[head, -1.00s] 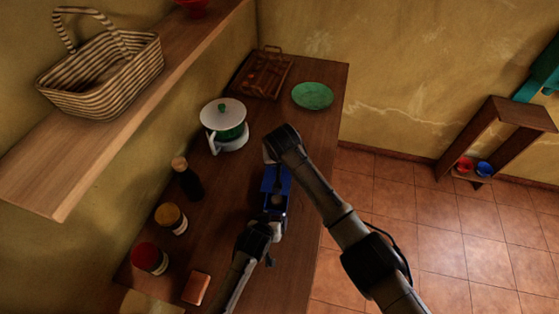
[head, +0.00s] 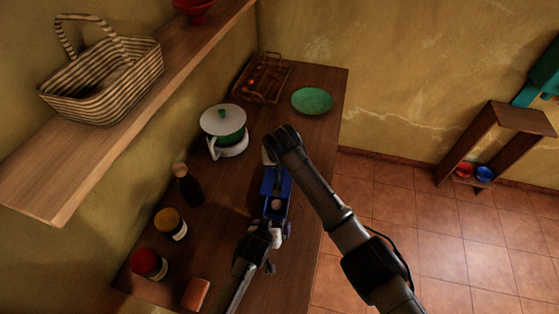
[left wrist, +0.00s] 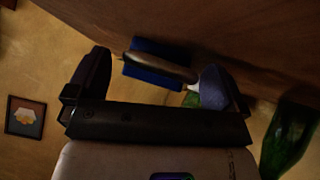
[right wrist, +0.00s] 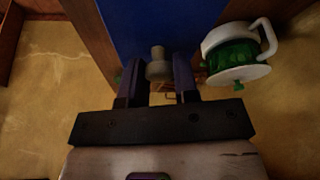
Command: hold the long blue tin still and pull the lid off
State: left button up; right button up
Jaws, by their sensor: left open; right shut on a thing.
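The long blue tin (head: 287,208) lies on the counter, and its near part looks open, with a pale round thing (head: 277,204) inside. Its blue lid (head: 272,182) shows towards the far end and fills the top of the right wrist view (right wrist: 150,22). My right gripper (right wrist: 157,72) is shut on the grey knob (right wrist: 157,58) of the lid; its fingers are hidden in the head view. My left gripper (head: 270,233) is open at the tin's near end. Blue tin (left wrist: 150,75) shows between its fingers in the left wrist view, behind a grey bar I cannot identify.
A white and green pot (head: 223,125) stands left of the lid. A dark bottle (head: 188,186) and jars (head: 170,223) (head: 149,264) line the wall side. A green plate (head: 312,101) and a wooden tray (head: 262,78) are at the far end. A shelf (head: 120,130) overhangs the left.

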pick_arm(q)
jog(key=v, duration=1.2)
